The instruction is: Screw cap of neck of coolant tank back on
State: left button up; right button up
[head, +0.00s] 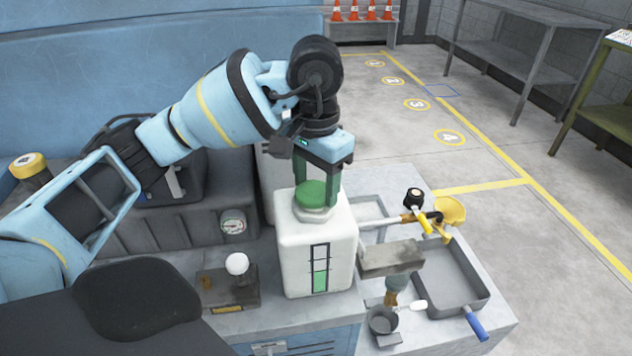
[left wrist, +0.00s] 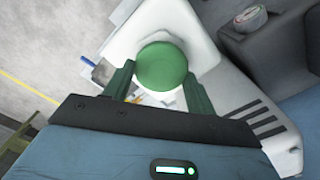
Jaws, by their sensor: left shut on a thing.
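The white coolant tank (head: 290,255) stands on the bench in the middle of the head view, with a level window on its front. The green cap (head: 311,194) sits upright over the pale neck (head: 313,214) on top of the tank; I cannot tell how far it is threaded. My left gripper (head: 318,188) points down from above and is shut on the cap. In the left wrist view the round cap (left wrist: 161,66) lies between the green fingers, over the white tank (left wrist: 203,45). My right gripper is not in view.
A dark machine with a gauge (head: 233,224) stands left. A white knob (head: 236,264) is in front. Floor beyond the bench is open.

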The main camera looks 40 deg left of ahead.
aim_at(317, 189)
pick_arm(q)
jog(key=m+b, duration=0.1)
jog(key=m, duration=0.2)
jog(key=shift+d+f+m, duration=0.1)
jog(key=shift+m, duration=0.2)
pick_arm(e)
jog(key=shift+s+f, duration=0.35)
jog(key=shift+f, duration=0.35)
pick_arm(q)
jog(key=o, duration=1.4)
jog(key=shift+o, duration=0.2)
jog(key=shift+r, duration=0.2)
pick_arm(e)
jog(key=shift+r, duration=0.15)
pick_arm(q)
jog(key=shift+r+p, duration=1.95)
jog(key=shift+r, duration=0.5)
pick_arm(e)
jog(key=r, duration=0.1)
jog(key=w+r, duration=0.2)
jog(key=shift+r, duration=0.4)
